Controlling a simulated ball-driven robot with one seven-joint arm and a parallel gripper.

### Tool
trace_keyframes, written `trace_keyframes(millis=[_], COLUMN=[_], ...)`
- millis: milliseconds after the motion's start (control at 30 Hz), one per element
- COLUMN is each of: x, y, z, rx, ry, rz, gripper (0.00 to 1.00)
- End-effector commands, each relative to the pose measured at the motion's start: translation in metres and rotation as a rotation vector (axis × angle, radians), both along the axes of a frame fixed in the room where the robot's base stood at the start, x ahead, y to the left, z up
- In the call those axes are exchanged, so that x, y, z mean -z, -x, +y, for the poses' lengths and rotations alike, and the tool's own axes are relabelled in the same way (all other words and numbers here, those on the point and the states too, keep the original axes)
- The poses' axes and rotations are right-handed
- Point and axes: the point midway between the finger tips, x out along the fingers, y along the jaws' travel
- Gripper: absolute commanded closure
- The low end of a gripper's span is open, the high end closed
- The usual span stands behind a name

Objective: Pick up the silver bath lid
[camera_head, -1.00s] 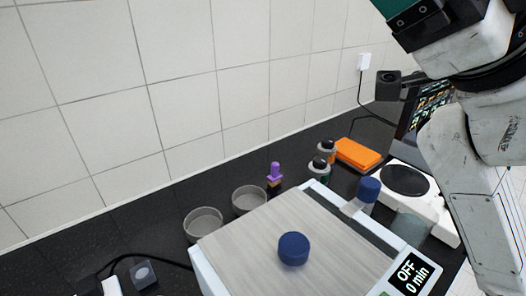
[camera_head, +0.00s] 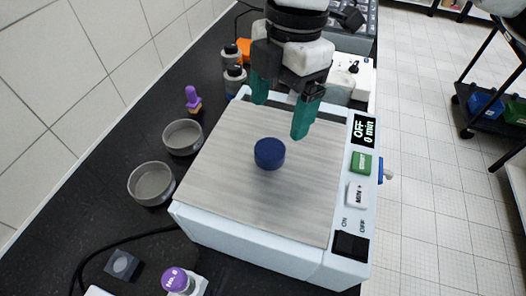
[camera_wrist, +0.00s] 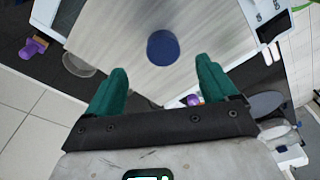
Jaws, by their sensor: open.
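The silver bath lid (camera_head: 225,190) is a flat brushed plate on top of a white bath unit (camera_head: 250,243). A round dark blue knob (camera_head: 269,153) stands near its middle. In the wrist view the lid (camera_wrist: 130,42) fills the upper middle, with the knob (camera_wrist: 162,47) just beyond the gap between my fingers. My gripper (camera_head: 280,115) has green fingers, spread open and empty. It hangs above the far part of the lid, apart from the knob. The fingers also show in the wrist view (camera_wrist: 160,72).
Two round grey dishes (camera_head: 152,183) and a purple-handled stamp (camera_head: 193,98) stand left of the bath. Bottles (camera_head: 234,78) stand behind it. A purple-capped item (camera_head: 177,280) is at the front left. The bath's control panel (camera_head: 357,190) reads OFF, 0 min.

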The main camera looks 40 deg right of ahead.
Motion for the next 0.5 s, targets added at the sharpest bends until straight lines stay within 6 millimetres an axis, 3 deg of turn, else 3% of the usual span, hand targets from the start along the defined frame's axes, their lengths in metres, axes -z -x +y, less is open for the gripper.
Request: trace_keyframes(millis=[500], x=[0.051], y=[0.004], z=[0.014], rx=[-0.006], ry=[-0.008], rz=[0.002], gripper=[0.14])
